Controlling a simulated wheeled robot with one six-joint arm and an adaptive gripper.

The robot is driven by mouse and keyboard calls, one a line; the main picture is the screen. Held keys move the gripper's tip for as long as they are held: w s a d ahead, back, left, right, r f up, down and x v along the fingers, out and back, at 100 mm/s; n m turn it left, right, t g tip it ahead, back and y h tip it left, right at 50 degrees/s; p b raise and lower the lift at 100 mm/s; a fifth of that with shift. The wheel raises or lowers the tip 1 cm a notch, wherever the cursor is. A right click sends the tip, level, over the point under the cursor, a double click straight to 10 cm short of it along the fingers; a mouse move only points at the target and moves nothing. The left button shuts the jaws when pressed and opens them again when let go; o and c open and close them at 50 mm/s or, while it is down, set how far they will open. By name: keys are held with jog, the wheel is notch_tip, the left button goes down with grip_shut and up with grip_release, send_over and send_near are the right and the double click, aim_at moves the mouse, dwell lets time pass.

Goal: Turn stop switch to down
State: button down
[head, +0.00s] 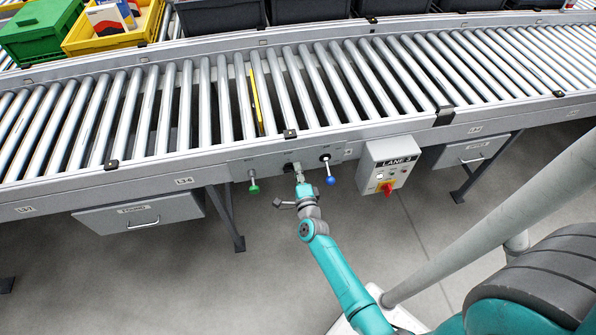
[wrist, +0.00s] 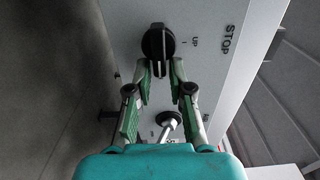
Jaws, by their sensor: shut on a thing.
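The stop switch (wrist: 157,44) is a round black knob with a raised grip bar, on a pale panel in the wrist view. Beside it are printed STOP and UP with a small mark. Its grip bar runs roughly top to bottom in that picture; I cannot tell which end is the pointer. My gripper (wrist: 160,70) has its green-padded fingers closed on the near end of the bar. In the head view my gripper (head: 299,178) is at the conveyor's front rail, and the switch (head: 289,167) is a small dark patch partly hidden behind it.
A green-knobbed lever (head: 253,187) is left of my gripper and a blue-knobbed lever (head: 330,179) right. Farther right is a LANE 3 box (head: 390,160) with a red knob. The roller conveyor (head: 150,110) runs behind; a drawer (head: 140,217) hangs at left. The floor in front is clear.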

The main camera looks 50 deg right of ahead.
jog(key=c, duration=1.2)
grip_release()
jog(key=shift+w+a+f, duration=0.1)
jog(key=shift+a+f, duration=0.1)
jog(key=shift+a, duration=0.2)
jog(key=shift+d+r, duration=0.1)
jog(key=shift+d, duration=0.05)
jog(key=v, duration=1.2)
